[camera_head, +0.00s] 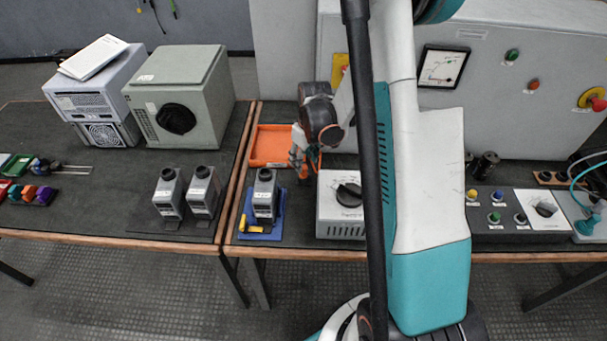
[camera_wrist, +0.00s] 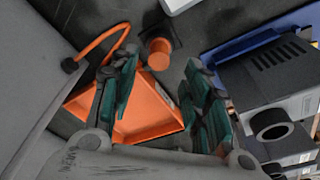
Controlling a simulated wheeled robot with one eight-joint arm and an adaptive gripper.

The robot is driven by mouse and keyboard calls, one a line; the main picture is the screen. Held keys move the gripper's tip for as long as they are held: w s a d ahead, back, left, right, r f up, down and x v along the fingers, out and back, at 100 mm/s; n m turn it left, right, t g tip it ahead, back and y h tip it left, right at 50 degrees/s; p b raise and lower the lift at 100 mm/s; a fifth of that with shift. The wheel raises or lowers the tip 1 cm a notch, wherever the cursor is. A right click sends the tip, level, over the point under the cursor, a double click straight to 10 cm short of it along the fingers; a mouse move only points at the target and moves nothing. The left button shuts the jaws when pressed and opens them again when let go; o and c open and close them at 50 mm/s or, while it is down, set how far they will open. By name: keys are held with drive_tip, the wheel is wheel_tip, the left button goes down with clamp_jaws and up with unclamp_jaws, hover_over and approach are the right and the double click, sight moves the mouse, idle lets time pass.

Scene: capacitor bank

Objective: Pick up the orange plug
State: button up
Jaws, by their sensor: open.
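The orange plug (camera_wrist: 158,55) shows in the wrist view as a short orange cylinder with a dark part beside it, beyond my fingertips. In the head view a small orange piece (camera_head: 303,171), likely the plug, shows just below my gripper (camera_head: 297,156). In the wrist view my gripper (camera_wrist: 163,70) is open, its two green-and-grey fingers apart. The plug appears between the fingertips in the picture, with nothing gripped. A curved orange cable (camera_wrist: 97,42) runs at the left and passes out of sight behind the left finger.
An orange tray (camera_head: 270,160) lies behind my gripper. A grey device on a blue base (camera_head: 263,236) stands to the left, and a white box with a black dial (camera_head: 328,207) to the right. The panel cabinet (camera_head: 480,120) rises behind.

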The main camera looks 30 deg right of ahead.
sight(304, 167)
drive_tip(key=f, duration=0.1)
drive_tip(key=f+b, duration=0.1)
drive_tip(key=f, duration=0.1)
drive_tip(key=f+b, duration=0.1)
drive_tip(key=f, duration=0.1)
drive_tip(key=shift+w+d, duration=0.1)
drive_tip(key=shift+w, duration=0.2)
drive_tip(key=shift+r, duration=0.1)
clamp_jaws()
